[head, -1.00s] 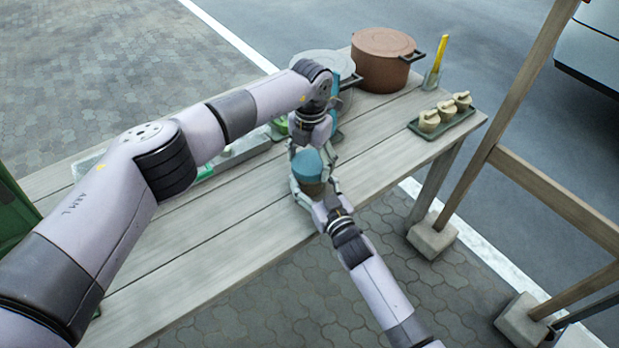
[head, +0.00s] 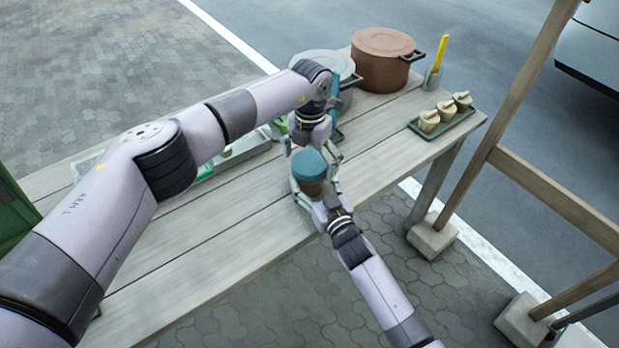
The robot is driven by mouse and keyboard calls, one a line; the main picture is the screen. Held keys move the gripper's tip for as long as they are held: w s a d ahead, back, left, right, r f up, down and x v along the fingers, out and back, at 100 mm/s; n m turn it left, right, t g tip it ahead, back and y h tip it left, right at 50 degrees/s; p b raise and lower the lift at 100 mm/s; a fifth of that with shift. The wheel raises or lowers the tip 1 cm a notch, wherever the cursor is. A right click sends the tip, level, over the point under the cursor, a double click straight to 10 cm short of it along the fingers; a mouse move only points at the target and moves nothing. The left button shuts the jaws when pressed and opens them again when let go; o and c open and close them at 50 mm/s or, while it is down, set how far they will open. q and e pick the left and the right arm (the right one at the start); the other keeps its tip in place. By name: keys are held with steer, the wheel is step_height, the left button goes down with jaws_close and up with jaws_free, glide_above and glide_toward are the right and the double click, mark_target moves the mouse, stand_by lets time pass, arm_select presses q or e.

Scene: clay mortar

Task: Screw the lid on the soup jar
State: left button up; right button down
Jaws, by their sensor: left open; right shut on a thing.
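The soup jar (head: 313,187) is brownish and stands upright over the wooden table near its front edge. The blue lid (head: 308,164) sits on top of the jar; whether it is threaded on cannot be told. My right gripper (head: 315,188) is shut around the jar body from the front. My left gripper (head: 312,150) is open just above and behind the lid, its fingers pointing down. The arm partly hides what is behind the lid.
A brown pot (head: 382,62) and a grey pot (head: 325,64) stand at the back of the table (head: 220,222). A green tray (head: 449,124) with several beige items lies at the right. A cup (head: 432,80) holds a yellow-handled tool. Green and grey items lie behind my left arm.

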arm_select(q)
step_height(320, 180, up, 12)
stand_by(0.6)
steer(key=shift+d, duration=0.1)
arm_select(e)
steer(key=shift+c, duration=1.6)
jaws_free()
steer(key=v, duration=1.2)
